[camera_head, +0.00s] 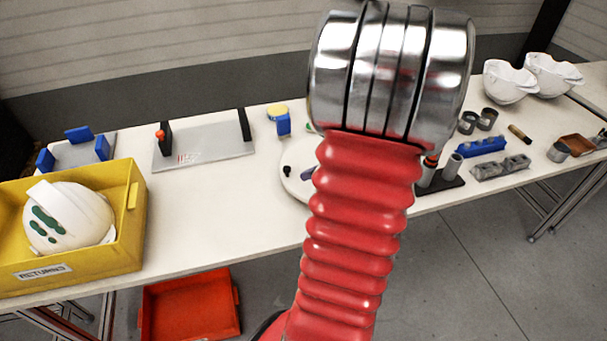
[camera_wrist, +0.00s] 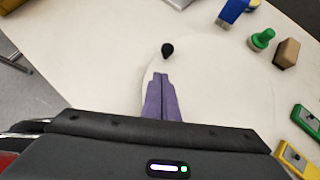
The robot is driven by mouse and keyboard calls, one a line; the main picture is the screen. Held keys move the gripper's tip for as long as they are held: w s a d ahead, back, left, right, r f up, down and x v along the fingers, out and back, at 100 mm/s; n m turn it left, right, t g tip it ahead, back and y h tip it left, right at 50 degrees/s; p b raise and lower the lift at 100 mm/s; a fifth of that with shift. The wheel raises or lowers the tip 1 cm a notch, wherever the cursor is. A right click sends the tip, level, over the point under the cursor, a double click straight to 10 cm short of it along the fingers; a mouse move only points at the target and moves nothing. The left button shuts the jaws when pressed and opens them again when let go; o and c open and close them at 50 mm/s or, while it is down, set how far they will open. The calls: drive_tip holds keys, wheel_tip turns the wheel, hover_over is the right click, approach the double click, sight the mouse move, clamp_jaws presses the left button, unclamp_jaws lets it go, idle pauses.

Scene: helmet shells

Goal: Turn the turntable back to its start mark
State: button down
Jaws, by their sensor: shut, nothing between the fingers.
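The turntable is a white round disc, partly hidden behind my arm in the head view (camera_head: 291,190). It also fills the middle of the wrist view (camera_wrist: 225,85). A black knob (camera_head: 287,171) stands near its left edge, and it shows just beyond my fingertips in the wrist view (camera_wrist: 167,48). My gripper (camera_wrist: 161,76) has purple fingers, shut together and empty, over the disc's left part. A gap shows between the fingertips and the knob; I cannot tell their height above the disc. I cannot make out a start mark.
A yellow bin (camera_head: 136,215) with a white helmet shell (camera_head: 75,215) stands at the left. A grey plate with black posts (camera_head: 205,152) lies behind. A green stamp-like piece (camera_wrist: 262,39) and brown block (camera_wrist: 287,53) are right of the disc. White shells (camera_head: 508,82) stand far right.

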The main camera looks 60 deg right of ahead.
drive_tip(key=v, duration=0.7)
drive_tip(key=shift+s+a+r, duration=0.2)
drive_tip(key=shift+r, duration=0.05)
idle(0.4)
